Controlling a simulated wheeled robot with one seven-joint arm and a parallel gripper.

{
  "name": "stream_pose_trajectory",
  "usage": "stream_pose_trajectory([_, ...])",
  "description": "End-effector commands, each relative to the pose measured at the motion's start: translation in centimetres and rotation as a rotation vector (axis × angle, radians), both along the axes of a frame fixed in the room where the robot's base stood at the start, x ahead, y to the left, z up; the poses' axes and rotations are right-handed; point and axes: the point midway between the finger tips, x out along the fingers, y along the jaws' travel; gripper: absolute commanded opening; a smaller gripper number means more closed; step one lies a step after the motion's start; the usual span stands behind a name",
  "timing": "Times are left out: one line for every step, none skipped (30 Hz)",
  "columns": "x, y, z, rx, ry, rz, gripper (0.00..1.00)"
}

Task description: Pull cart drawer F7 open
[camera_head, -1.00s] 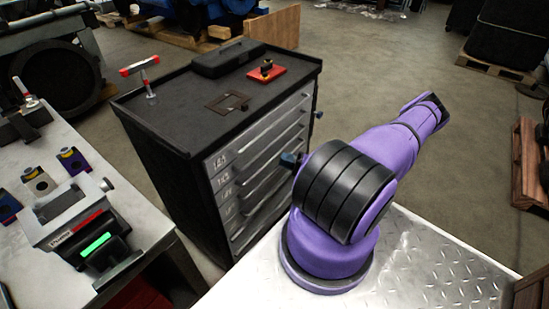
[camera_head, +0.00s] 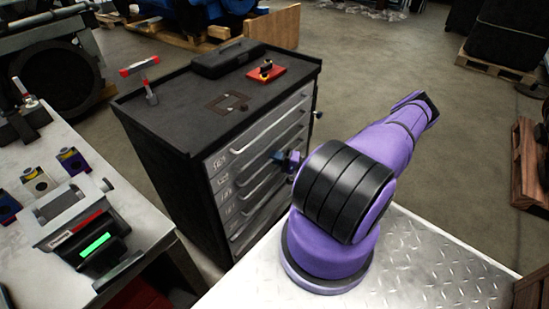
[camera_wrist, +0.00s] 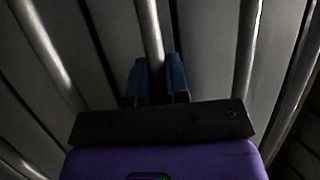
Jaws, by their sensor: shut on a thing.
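The grey-fronted tool cart (camera_head: 250,185) stands left of my arm, with several stacked drawers and long bar handles. White labels (camera_head: 222,180) mark the drawers' left ends but are too small to read surely, so I cannot tell which is F7. All visible drawer fronts look flush. My gripper (camera_head: 284,158) is at the drawer fronts, partly hidden by my arm. In the wrist view its blue fingers (camera_wrist: 157,78) are shut around one drawer handle bar (camera_wrist: 148,28), with other handles on both sides.
On the cart top are a black case (camera_head: 228,58), a red plate with a knob (camera_head: 266,73) and a red-ended T-shaped tool (camera_head: 139,66). A workbench with fixtures (camera_head: 85,225) stands at left. The floor (camera_head: 400,70) behind the cart's right side is clear.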

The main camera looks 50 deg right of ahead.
Motion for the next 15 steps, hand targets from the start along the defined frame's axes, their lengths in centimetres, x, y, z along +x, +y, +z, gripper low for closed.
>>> stream_pose_trajectory([-0.1,0.0,0.0,0.000,0.001,0.000,0.00])
stream_pose_trajectory([-0.2,0.0,0.0,0.000,0.001,0.000,0.00])
stream_pose_trajectory([-0.4,0.0,-0.1,0.001,0.001,-0.001,0.00])
stream_pose_trajectory([-0.6,-0.1,0.0,0.001,0.001,-0.001,0.00])
stream_pose_trajectory([-0.8,-0.1,-0.1,0.001,0.001,-0.001,0.00])
stream_pose_trajectory([-1.2,-0.1,0.0,0.001,0.001,-0.001,0.00])
stream_pose_trajectory([-1.5,-0.1,0.0,0.001,0.002,-0.001,0.00])
stream_pose_trajectory([-1.9,-0.2,0.0,0.001,0.001,-0.002,0.00])
stream_pose_trajectory([-2.6,-0.3,-0.1,0.000,0.002,-0.002,0.00])
stream_pose_trajectory([-3.1,-0.3,-0.1,0.000,0.003,-0.002,0.00])
stream_pose_trajectory([-3.7,-0.4,-0.1,0.000,0.003,-0.002,0.00])
stream_pose_trajectory([-4.6,-0.4,-0.1,0.000,0.003,-0.003,0.00])
stream_pose_trajectory([-5.3,-0.5,0.0,0.000,0.003,-0.003,0.00])
stream_pose_trajectory([-6.0,-0.6,-0.1,0.000,0.003,-0.003,0.00])
stream_pose_trajectory([-7.1,-0.7,-0.1,0.000,0.004,-0.004,0.00])
